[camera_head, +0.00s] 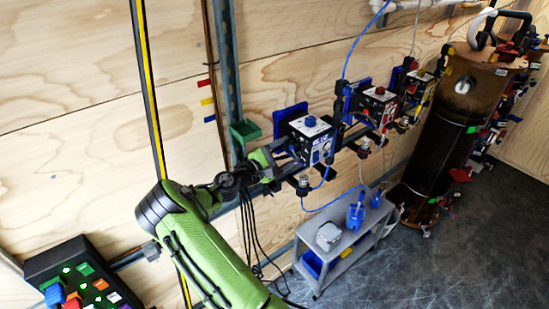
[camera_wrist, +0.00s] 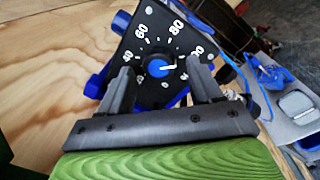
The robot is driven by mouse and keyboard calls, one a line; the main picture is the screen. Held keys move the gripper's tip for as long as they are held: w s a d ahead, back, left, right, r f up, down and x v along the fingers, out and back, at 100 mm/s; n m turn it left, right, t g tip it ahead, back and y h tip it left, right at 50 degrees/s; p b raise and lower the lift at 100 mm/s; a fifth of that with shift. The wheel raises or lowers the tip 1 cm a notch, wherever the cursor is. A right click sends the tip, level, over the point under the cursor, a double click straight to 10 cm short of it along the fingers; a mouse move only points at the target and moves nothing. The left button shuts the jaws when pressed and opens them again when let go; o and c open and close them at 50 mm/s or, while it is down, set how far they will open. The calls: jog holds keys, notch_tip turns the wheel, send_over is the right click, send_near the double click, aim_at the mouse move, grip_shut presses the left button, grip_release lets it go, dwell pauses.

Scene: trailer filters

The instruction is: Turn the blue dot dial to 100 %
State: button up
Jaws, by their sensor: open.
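In the wrist view, the blue dot dial (camera_wrist: 157,68) sits on a black face (camera_wrist: 150,40) with white marks; 40, 60 and 80 are readable, and a number at the right is partly covered by a finger. A short white mark by the blue dot points right, below that number. My gripper (camera_wrist: 160,80) is open, one finger at each side of the dial's lower part; I cannot tell whether they touch it. In the head view, my gripper (camera_head: 275,160) is beside the box labelled blue (camera_head: 306,140), which has a blue knob on top. The dial face is hidden there.
A second box with a red top knob (camera_head: 378,100) and a third box (camera_head: 415,85) stand farther along the wall. A grey cart (camera_head: 345,255) with blue items is below. A brown cylinder (camera_head: 450,120) stands at right. A switch panel (camera_head: 80,275) is at lower left.

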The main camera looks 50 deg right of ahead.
jog(key=v, duration=1.5)
jog(key=shift+s, duration=0.1)
jog(key=s+a+r+m+t+y, duration=0.3)
jog(key=s+a+y, duration=0.6)
jog(key=a, duration=0.3)
jog(key=s+a+r+m+t+y, duration=0.3)
jog(key=s+a+r+t+y, duration=0.3)
jog(key=s+a+y, duration=0.3)
jog(key=s+a, duration=0.2)
jog(key=a, duration=0.2)
jog(key=shift+r+m, duration=0.15)
jog(key=shift+m, duration=0.15)
